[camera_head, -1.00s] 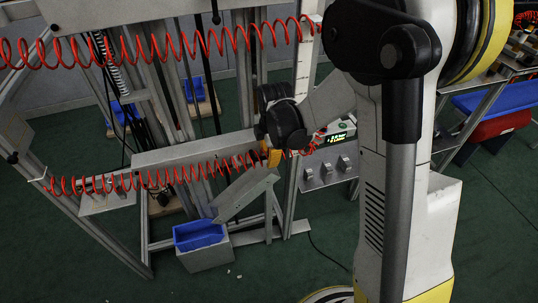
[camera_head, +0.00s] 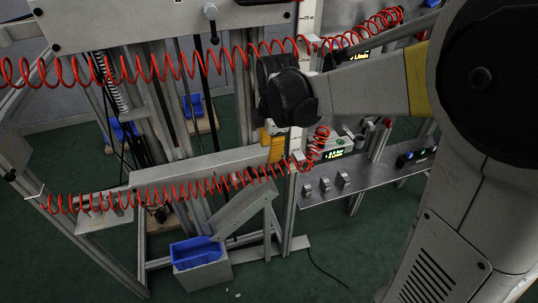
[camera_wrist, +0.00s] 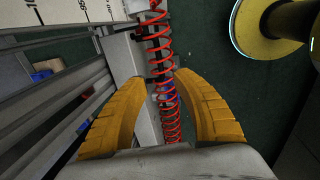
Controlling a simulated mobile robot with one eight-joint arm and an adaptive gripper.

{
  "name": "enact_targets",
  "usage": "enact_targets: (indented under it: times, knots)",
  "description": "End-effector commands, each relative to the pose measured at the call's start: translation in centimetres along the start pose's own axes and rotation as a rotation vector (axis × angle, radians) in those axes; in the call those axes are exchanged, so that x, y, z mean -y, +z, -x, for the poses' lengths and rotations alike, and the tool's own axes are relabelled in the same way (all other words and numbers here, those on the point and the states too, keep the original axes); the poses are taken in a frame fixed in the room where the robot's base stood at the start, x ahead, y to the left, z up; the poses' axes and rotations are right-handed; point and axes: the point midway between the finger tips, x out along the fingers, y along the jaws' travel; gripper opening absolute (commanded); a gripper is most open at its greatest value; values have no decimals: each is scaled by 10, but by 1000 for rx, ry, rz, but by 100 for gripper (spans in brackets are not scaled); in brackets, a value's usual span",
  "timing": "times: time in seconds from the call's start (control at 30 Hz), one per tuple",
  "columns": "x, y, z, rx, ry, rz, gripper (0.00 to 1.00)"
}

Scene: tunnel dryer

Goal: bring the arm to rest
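My gripper (camera_head: 274,145) shows in the head view below the black wrist joint, in front of the metal frame and just above the lower red coiled hose (camera_head: 225,181). In the wrist view its two yellow ribbed fingers (camera_wrist: 160,75) stand apart with nothing held between them. The red hose (camera_wrist: 163,55) runs through the gap as seen from the wrist, beyond the fingers; I cannot tell how far off it is. The arm reaches in from the right of the head view.
A second red hose (camera_head: 150,68) crosses above. A grey box with a blue bin (camera_head: 196,252) stands on the green floor. A metal shelf (camera_head: 365,182) with small switches and a lit display (camera_head: 335,154) is right of the frame post. Blue bins stand behind.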

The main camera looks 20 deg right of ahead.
Motion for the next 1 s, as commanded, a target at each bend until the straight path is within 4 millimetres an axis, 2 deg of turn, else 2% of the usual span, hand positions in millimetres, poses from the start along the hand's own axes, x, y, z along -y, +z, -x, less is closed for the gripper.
enact_targets:
  times: [0.43,0.57,0.67,0.8,1.0]
  knots:
    - [1,0,1,0,2,-7,34]
    - [12,0,16,-1,31,-111,34]
    - [32,0,38,-11,84,-300,34]
    - [70,0,68,-57,179,-653,34]
    - [124,-1,89,-181,290,-1143,34]
